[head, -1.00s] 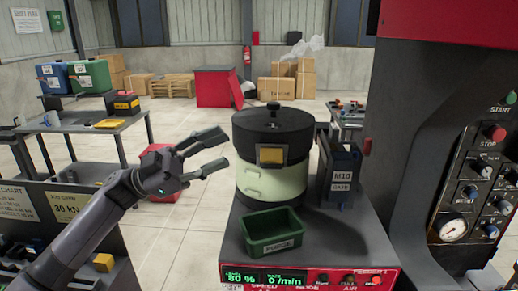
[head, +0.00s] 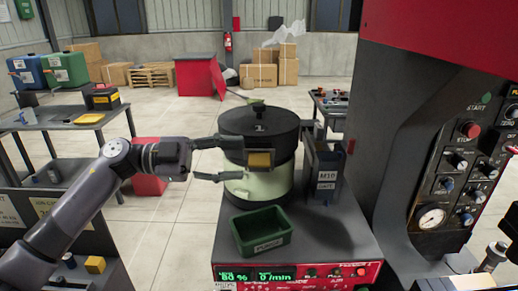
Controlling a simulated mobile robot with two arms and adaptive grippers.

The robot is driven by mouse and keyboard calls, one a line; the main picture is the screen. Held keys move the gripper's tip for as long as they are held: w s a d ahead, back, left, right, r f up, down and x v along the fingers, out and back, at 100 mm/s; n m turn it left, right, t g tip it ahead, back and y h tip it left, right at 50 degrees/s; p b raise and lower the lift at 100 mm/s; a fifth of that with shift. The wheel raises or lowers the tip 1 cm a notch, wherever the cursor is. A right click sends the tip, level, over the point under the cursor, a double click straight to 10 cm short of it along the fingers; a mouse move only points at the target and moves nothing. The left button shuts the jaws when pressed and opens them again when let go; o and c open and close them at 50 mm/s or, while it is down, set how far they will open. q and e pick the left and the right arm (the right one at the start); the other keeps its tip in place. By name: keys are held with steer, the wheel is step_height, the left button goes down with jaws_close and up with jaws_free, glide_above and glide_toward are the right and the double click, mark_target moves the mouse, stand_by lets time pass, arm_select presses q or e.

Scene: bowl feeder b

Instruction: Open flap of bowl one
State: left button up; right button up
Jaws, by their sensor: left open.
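The bowl feeder marked 1 has a black upper part (head: 262,122) and a pale green lower body (head: 262,187), and stands upright on the dark machine top. A yellow tab (head: 259,160) sits on its front, at the lower edge of the black part. It looks shut, but I cannot tell for sure. My left gripper (head: 226,160) is open and empty, its fingers pointing right, one above the other. Its fingertips are just left of the yellow tab and overlap the bowl's left side in the picture. I cannot tell whether they touch it. My right gripper is not in view.
A green purge bin (head: 262,246) stands in front of the bowl. A dark M10 box (head: 325,174) stands close at its right. A red and black machine with a control panel (head: 455,160) fills the right side. Open floor lies left of the bowl.

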mark_target(259, 159)
arm_select(q)
steer(key=d+p, duration=0.1)
steer(key=d, duration=0.4)
steer(key=shift+d, duration=0.15)
steer(key=shift+d+p, duration=0.25)
steer(key=shift+p, duration=0.05)
steer(key=shift+c, duration=0.4)
steer(key=c, duration=0.6)
steer(key=shift+f, duration=0.1)
jaws_close()
